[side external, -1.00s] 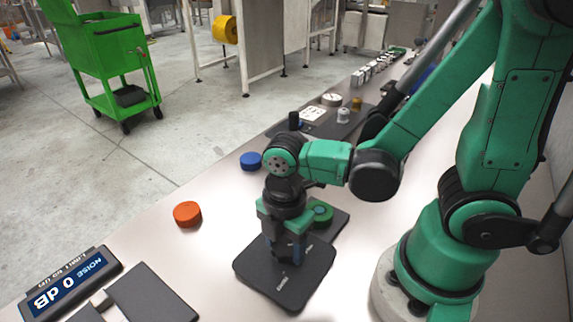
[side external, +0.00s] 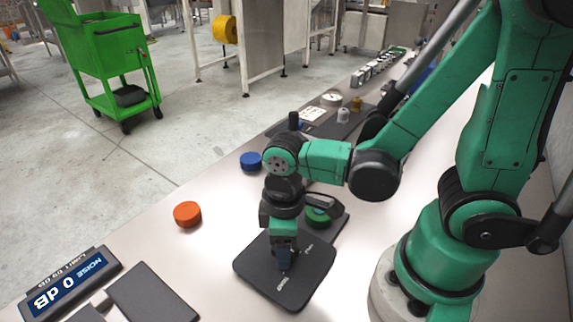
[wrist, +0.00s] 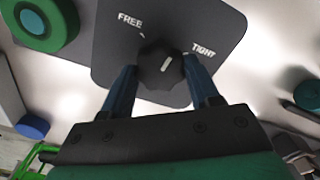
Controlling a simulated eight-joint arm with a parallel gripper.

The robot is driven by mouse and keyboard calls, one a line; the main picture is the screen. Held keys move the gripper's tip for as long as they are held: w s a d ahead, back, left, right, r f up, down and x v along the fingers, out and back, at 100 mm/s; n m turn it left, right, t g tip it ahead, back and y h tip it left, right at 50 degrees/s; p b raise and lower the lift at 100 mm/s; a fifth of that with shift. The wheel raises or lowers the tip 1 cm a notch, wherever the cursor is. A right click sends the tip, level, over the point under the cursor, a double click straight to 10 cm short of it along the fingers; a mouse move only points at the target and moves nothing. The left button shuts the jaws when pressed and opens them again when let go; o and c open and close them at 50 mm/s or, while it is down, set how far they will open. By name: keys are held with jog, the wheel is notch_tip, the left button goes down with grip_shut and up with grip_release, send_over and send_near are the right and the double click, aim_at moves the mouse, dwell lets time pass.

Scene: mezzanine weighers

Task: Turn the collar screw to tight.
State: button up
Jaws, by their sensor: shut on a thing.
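The collar screw is a dark lobed knob (wrist: 158,72) on a dark plate (wrist: 112,70), which also shows in the side view (side external: 310,262). In the wrist view the plate reads FREE at upper left and TIGHT at right. The knob's short white line slants up and to the right, between the two words. My gripper (wrist: 163,66) points down with its blue fingers on either side of the knob, shut on it. In the side view my gripper (side external: 284,262) stands over the plate and its fingers hide the knob.
A green round piece (side external: 317,216) sits close behind the gripper. A blue disc (side external: 251,161) and an orange disc (side external: 188,213) lie on the bench. A noise display (side external: 70,287) reads 0 dB at front left. Bench between the orange disc and plate is clear.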

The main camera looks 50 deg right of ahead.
jog(key=m, duration=0.5)
jog(key=shift+m, duration=0.3)
jog(key=m, duration=0.5)
jog(key=shift+d, duration=0.1)
jog(key=shift+m, duration=0.3)
jog(key=o, duration=1.3)
jog(key=shift+r, duration=2.8)
